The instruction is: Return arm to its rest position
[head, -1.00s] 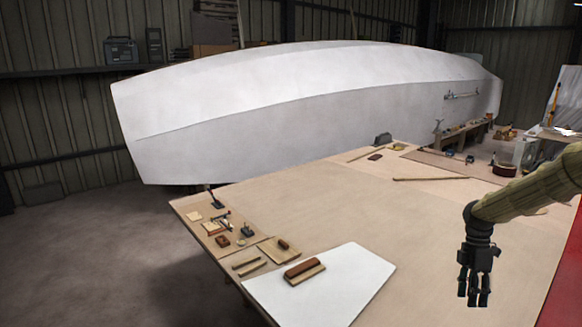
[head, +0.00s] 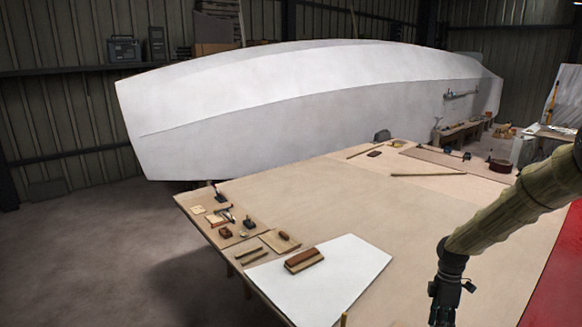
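My arm comes in from the right edge in a tan, ribbed sleeve and reaches down over the right part of the wooden table (head: 420,225). My gripper (head: 441,316) is black and points downward at the lower edge of the picture. Its fingertips are cut off by the frame, so its opening is hidden. No object shows in the visible part of it.
A white sheet (head: 350,265) bears a brown sanding block (head: 305,260). Small tools and wood pieces lie on the table's left corner, including a board (head: 280,241). A large white hull (head: 300,115) stands behind. The table's middle is clear.

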